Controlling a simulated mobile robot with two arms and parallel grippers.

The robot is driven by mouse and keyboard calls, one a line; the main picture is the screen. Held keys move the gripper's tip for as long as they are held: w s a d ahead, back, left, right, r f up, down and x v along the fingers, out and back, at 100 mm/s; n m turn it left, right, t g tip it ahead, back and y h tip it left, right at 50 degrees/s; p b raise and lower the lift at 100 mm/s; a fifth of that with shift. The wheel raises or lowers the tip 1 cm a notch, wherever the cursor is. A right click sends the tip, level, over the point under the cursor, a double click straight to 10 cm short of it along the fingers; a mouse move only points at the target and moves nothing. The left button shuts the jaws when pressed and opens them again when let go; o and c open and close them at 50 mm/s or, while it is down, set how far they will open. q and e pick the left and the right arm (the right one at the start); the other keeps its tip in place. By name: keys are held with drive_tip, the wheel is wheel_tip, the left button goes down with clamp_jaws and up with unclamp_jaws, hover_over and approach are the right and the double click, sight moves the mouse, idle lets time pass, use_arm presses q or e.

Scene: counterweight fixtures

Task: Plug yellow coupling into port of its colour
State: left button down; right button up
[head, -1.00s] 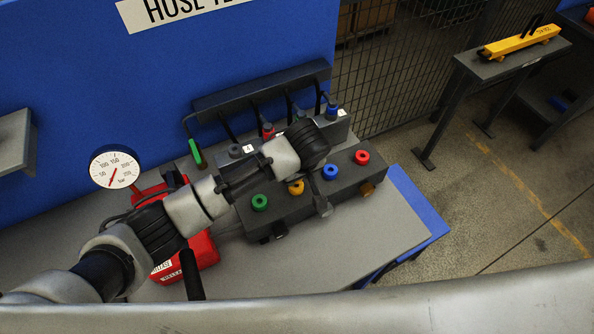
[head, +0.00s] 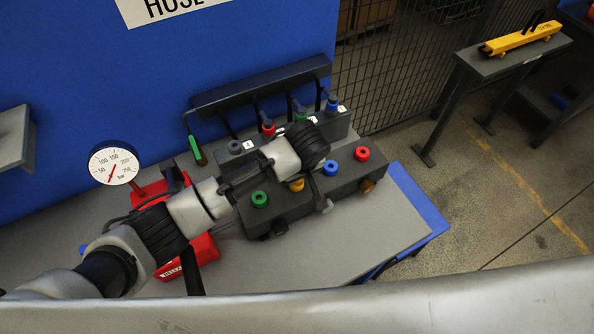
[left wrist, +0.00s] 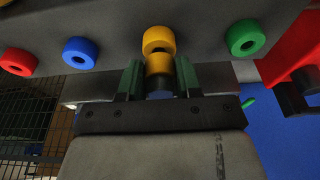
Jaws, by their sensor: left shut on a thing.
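The yellow coupling (left wrist: 159,64) is between the two green fingers of my left gripper (left wrist: 159,78) in the left wrist view. Its front end is right at the yellow port (left wrist: 158,40), in line with it; I cannot tell whether it is seated or only touching. In the head view the yellow port (head: 296,185) shows on the front of the dark port block (head: 285,205), partly beside my left wrist. My left gripper (head: 323,198) reaches down over the block there, and the coupling is hidden. My right gripper is not in view.
Green (head: 260,199), blue (head: 330,168) and red (head: 361,153) ports flank the yellow one. Red (head: 267,127), green (head: 300,115) and blue (head: 332,103) couplings stand in the rack behind. A red pump (head: 200,250) with a gauge (head: 113,165) stands left. The bench front is clear.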

use_arm(q)
drive_tip(key=shift+f, duration=0.2)
drive_tip(key=shift+f, duration=0.45)
idle(0.4)
drive_tip(key=shift+f, duration=0.15)
drive_tip(key=shift+s+f, duration=0.1)
